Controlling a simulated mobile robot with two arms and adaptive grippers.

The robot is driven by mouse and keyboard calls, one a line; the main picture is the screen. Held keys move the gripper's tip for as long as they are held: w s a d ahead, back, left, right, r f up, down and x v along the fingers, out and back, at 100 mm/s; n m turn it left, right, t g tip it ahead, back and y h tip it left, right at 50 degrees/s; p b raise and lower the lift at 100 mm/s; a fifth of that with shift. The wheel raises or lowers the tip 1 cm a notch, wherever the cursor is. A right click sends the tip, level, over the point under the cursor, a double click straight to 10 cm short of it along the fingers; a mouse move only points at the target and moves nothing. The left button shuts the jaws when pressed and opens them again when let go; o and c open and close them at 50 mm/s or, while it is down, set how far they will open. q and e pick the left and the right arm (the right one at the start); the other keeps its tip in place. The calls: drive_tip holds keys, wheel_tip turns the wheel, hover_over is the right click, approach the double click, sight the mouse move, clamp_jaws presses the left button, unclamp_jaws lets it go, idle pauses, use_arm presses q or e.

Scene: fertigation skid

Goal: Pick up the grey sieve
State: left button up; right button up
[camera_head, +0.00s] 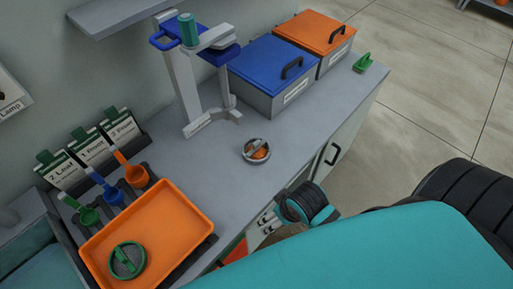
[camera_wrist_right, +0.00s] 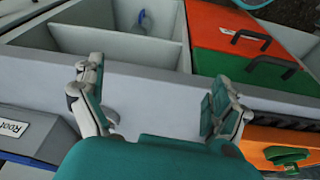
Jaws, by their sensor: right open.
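The grey sieve appears to be the small round grey-rimmed piece (camera_head: 257,150) on the grey counter in the head view. It has a grey bar across its top and orange showing inside it. My right gripper (camera_head: 268,222) is in front of the counter's front edge, apart from the sieve and nearer to me. In the right wrist view the two fingers of my right gripper (camera_wrist_right: 158,100) are spread, with nothing between them. The sieve does not show in that view. My left gripper is not in view.
An orange tray (camera_head: 175,212) holds a round green piece (camera_head: 127,260). A grey stand (camera_head: 185,95), a blue-lidded box (camera_head: 270,68) and an orange-lidded box (camera_head: 315,32) stand behind the sieve. Counter around the sieve is clear. The wrist view shows a divided grey container (camera_wrist_right: 165,85).

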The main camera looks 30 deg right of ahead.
wheel_tip(320, 180, up, 5)
drive_tip(key=w, duration=0.2)
drive_tip(key=n+y, duration=0.1)
drive_tip(key=n, duration=0.1)
approach(258, 144)
drive_tip(key=shift+t, duration=0.4)
drive_tip(key=x, duration=0.2)
drive_tip(key=p+x, duration=0.1)
drive_tip(key=x, duration=0.1)
drive_tip(key=p+x, duration=0.1)
drive_tip(key=x, duration=0.2)
drive_tip(key=shift+s+d+f, duration=0.1)
drive_tip(key=shift+s+f, duration=0.05)
drive_tip(key=shift+s, duration=0.25)
drive_tip(key=shift+p+x, duration=0.65)
drive_tip(key=shift+x, duration=2)
drive_tip(key=c, duration=0.9)
